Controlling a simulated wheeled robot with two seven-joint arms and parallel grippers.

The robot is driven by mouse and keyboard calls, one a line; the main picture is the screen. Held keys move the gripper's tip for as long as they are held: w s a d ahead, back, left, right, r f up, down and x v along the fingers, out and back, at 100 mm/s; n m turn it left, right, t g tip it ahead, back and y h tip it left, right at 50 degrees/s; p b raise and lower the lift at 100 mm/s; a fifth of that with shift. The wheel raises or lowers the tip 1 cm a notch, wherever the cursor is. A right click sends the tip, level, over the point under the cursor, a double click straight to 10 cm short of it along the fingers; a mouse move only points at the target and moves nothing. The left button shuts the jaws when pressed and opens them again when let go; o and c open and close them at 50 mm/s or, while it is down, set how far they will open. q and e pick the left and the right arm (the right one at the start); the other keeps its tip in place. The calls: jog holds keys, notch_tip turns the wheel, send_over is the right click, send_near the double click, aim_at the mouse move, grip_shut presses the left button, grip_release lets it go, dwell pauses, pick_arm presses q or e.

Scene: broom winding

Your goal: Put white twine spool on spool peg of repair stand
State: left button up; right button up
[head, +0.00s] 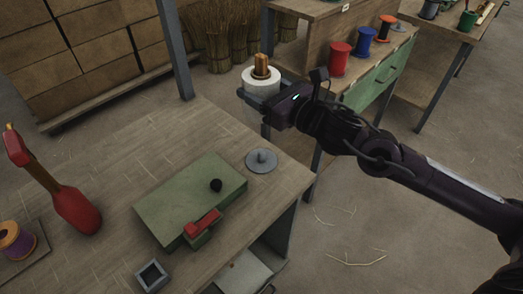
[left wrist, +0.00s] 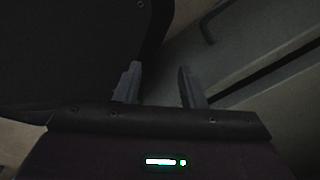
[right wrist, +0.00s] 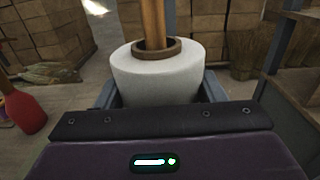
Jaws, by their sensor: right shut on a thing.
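The white twine spool (head: 262,84) has a wooden core sticking up from its top. My right gripper (head: 258,97) is shut on it and holds it upright, beyond the bench's far right corner. The right wrist view shows the spool (right wrist: 160,78) between the fingers. A grey round base with a short upright peg (head: 262,158) stands on the bench at the right edge, beside a green block (head: 190,195) with a black knob and a red clamp. The spool is apart from the peg. My left gripper (left wrist: 160,85) is open and empty in the left wrist view.
On the wooden bench (head: 110,150) are a red-ended tool (head: 75,205), a purple spool (head: 15,242) and a small square holder (head: 151,276). A shelf behind holds red (head: 340,58), blue (head: 365,42) and orange spools. The bench's back middle is clear.

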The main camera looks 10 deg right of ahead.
send_over(261, 152)
notch_tip(261, 152, down, 12)
jog(key=shift+r, duration=0.2)
jog(key=shift+f+p, duration=0.3)
jog(key=shift+f, duration=2.1)
jog(key=shift+f, duration=0.1)
jog(key=o, duration=1.2)
jog(key=shift+c, duration=0.2)
jog(key=shift+r, duration=0.2)
jog(key=b+v, duration=0.1)
jog(key=v, duration=1.1)
jog(key=shift+f, duration=0.1)
